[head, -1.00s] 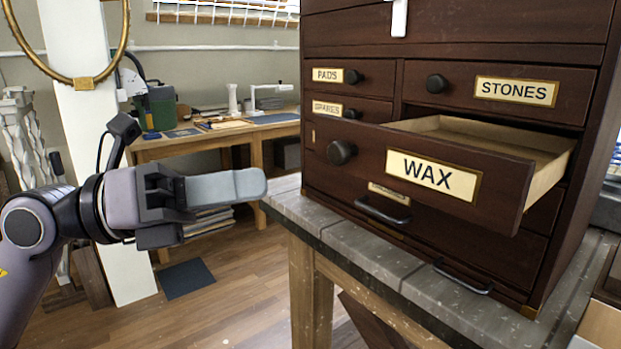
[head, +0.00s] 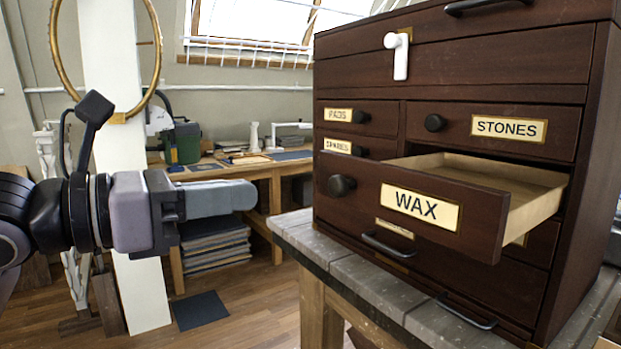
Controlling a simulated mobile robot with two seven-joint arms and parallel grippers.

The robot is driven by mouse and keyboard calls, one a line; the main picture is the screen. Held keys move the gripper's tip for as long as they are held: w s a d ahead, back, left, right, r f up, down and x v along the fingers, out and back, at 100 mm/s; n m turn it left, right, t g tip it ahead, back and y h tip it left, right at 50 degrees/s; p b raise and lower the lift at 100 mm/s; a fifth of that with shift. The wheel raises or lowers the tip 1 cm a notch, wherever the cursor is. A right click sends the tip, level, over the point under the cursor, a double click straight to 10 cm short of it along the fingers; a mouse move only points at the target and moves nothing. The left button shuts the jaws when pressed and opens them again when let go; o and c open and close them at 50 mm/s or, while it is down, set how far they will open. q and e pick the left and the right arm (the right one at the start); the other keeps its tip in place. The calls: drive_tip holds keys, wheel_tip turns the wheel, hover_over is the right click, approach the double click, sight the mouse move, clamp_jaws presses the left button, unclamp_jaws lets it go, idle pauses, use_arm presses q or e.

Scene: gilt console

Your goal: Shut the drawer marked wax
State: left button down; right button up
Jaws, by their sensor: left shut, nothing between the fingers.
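The drawer marked WAX (head: 385,199) stands pulled out of a dark wooden chest (head: 450,118). Its pale inside shows, and the part in view is empty. It has a round dark knob (head: 341,186) at the left of its front and a brass-framed label. My left gripper (head: 250,196) is shut and empty. It points right, to the left of the knob, and is apart from the drawer in the picture. My right gripper is not in view.
The chest stands on a grey-topped bench (head: 340,262). Drawers marked STONES (head: 470,145), PADS (head: 345,112) and SPARES are shut. A white latch (head: 400,58) hangs on the chest's upper front. A wooden desk (head: 270,172) stands behind. Free space lies between gripper and drawer.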

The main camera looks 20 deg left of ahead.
sight(332, 185)
use_arm(q)
drive_tip(key=p+x, duration=0.2)
drive_tip(key=x, duration=0.6)
drive_tip(key=shift+w+d, duration=0.2)
drive_tip(key=shift+d, duration=0.1)
drive_tip(key=shift+w+d+f, duration=0.1)
drive_tip(key=shift+w+d, duration=0.35)
drive_tip(key=shift+w, duration=0.1)
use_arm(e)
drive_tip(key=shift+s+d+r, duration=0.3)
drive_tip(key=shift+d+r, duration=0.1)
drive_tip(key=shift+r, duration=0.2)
